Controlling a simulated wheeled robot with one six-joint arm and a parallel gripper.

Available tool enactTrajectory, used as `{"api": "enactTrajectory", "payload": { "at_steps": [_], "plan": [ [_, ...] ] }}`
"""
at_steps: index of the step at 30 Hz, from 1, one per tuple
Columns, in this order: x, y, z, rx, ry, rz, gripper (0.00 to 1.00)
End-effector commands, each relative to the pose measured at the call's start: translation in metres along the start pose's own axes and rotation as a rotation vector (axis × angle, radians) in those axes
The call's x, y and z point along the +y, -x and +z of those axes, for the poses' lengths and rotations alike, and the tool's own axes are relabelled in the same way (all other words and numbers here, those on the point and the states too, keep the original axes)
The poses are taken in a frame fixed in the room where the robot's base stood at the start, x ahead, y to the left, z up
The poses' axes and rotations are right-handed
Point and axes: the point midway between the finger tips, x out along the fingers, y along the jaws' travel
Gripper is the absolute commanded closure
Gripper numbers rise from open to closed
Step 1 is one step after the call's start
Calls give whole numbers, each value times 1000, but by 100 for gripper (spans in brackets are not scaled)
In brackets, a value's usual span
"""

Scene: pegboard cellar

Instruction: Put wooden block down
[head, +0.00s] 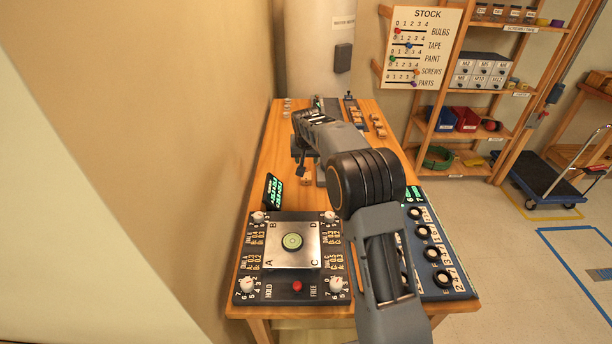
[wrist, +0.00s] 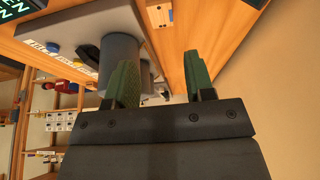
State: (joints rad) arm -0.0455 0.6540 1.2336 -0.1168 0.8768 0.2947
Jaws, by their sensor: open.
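A small wooden block (head: 306,179) stands on the wooden workbench (head: 262,160), beside and just below my gripper (head: 300,166) in the head view. In the wrist view, a wooden block (wrist: 158,12) shows at the top edge, beyond the fingertips. My gripper (wrist: 160,75) has its two green-padded fingers spread apart, with nothing between them. In the head view my arm hides part of the bench, and the fingertips are small and dark.
A dial panel with a metal plate (head: 285,257) fills the bench's front left; a dark knob panel (head: 432,250) is at its front right. A small green-lit display (head: 272,190) stands at the left edge. More wooden pieces (head: 378,126) lie at the back right.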

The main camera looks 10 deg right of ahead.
Motion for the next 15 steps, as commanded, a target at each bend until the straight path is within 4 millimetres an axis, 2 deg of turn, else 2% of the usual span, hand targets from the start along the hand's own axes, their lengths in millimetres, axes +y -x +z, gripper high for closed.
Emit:
{"api": "enactTrajectory", "payload": {
  "at_steps": [9, 15],
  "plan": [
    [-1, -55, -4, -1, -3, 2, 51],
    [-1, -80, -4, 1, -3, 2, 51]
  ]
}}
